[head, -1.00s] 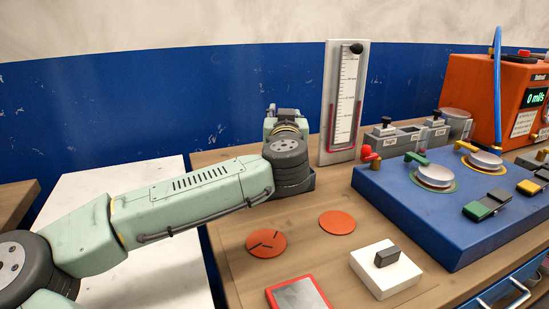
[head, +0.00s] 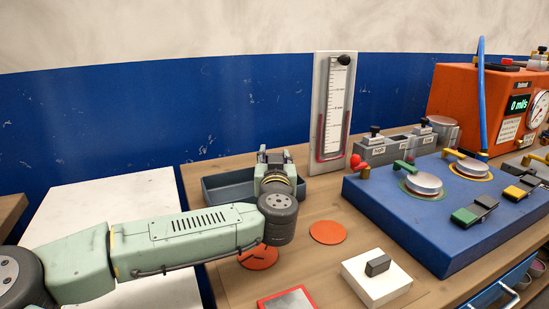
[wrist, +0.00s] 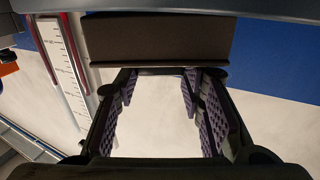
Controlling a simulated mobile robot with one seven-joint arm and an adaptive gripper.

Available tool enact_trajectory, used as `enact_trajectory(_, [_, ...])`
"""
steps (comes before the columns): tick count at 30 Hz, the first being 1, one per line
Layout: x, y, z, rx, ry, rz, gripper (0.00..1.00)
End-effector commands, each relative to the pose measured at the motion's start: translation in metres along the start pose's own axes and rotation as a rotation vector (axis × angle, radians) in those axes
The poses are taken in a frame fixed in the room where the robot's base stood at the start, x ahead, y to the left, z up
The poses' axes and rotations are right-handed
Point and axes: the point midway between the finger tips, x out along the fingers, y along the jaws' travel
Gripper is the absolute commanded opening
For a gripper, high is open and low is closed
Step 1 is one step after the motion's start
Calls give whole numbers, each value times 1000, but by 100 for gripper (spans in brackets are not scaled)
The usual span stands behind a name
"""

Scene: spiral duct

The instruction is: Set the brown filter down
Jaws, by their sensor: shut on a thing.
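The brown filter (wrist: 160,38) shows in the wrist view as a dark brown block with a lip along one edge, at the fingertips of my gripper (wrist: 160,72). My gripper is shut on it, with the purple-padded fingers held apart by its width. In the head view my gripper (head: 275,156) points away toward the blue wall, over or beside a dark grey tray (head: 222,190). The filter is hidden there behind my wrist. I cannot tell whether it touches the tray or table.
A manometer board (head: 333,112) stands just right of my gripper. Orange discs (head: 328,232) lie on the table, one partly under my arm. A white block (head: 376,280) and a blue console (head: 440,205) are to the right. A grey edge (wrist: 160,8) crosses the wrist view's top.

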Motion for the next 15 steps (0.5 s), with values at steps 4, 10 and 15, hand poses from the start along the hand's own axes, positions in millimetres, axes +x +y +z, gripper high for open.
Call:
enact_trajectory(4, [0,0,5,-2,1,0,5])
enact_trajectory(10, [0,0,3,0,1,0,47])
enact_trajectory(15, [0,0,3,0,1,0,56])
